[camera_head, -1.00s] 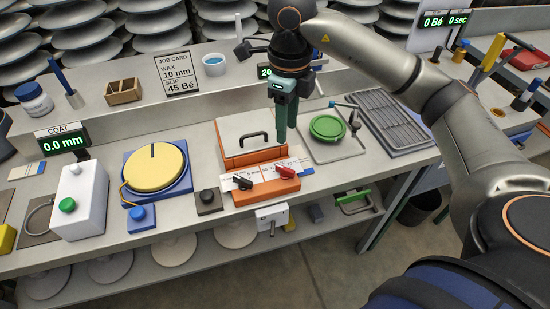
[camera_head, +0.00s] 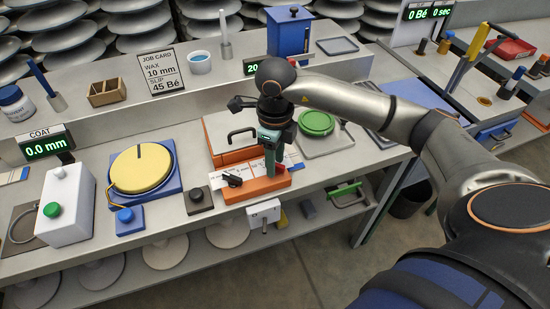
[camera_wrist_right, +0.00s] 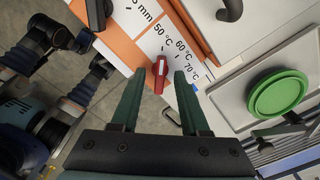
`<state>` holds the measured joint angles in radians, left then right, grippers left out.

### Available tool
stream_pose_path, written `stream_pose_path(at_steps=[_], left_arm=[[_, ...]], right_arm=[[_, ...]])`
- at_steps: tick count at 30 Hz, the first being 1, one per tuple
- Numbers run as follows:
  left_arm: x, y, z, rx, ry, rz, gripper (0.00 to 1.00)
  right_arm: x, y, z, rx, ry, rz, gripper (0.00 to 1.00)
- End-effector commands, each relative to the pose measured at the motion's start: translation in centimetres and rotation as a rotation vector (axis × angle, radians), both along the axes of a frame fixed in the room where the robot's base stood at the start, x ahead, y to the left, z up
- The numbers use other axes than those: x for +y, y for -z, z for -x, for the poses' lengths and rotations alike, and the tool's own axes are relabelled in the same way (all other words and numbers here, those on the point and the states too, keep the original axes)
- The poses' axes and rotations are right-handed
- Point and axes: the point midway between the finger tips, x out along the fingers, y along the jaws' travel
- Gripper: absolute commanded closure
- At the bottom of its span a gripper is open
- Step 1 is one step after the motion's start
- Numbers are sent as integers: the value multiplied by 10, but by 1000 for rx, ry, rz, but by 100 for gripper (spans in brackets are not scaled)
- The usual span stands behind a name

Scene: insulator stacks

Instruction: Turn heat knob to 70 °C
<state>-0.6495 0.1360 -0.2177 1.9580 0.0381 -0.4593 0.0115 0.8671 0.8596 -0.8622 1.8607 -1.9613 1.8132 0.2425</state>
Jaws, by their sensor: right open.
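The red heat knob (camera_wrist_right: 160,75) sits on the orange panel beside a white scale with 50 °C, 60 °C and 70 °C marks (camera_wrist_right: 180,55) in the right wrist view. Its pointer reading is too small to tell. My right gripper (camera_wrist_right: 158,82) is open, with one green finger on each side of the red knob; contact cannot be told. In the head view my right gripper (camera_head: 273,170) points down at the right part of the orange panel (camera_head: 258,193) and hides most of the red knob. A black knob (camera_head: 232,180) sits left of it. My left gripper is not in view.
Behind the panel is an orange-edged box with a black handle (camera_head: 240,135). A green round lid (camera_head: 316,122) lies to its right. A display (camera_head: 251,68) reading 20 is partly hidden by my arm. A yellow disc (camera_head: 141,168) stands at left.

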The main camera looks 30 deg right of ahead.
Motion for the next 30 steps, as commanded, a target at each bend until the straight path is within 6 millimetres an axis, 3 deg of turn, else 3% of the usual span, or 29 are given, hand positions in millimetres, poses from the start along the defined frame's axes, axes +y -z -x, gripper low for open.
stream_pose_path(at_steps=[4, 16, 30], left_arm=[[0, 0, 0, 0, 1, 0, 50], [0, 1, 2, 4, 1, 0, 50], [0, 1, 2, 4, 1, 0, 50]], right_arm=[[0, 0, 0, 0, 0, 0, 55], [0, 0, 0, 0, 0, 0, 100], [0, -1, 0, -1, 2, -1, 100]])
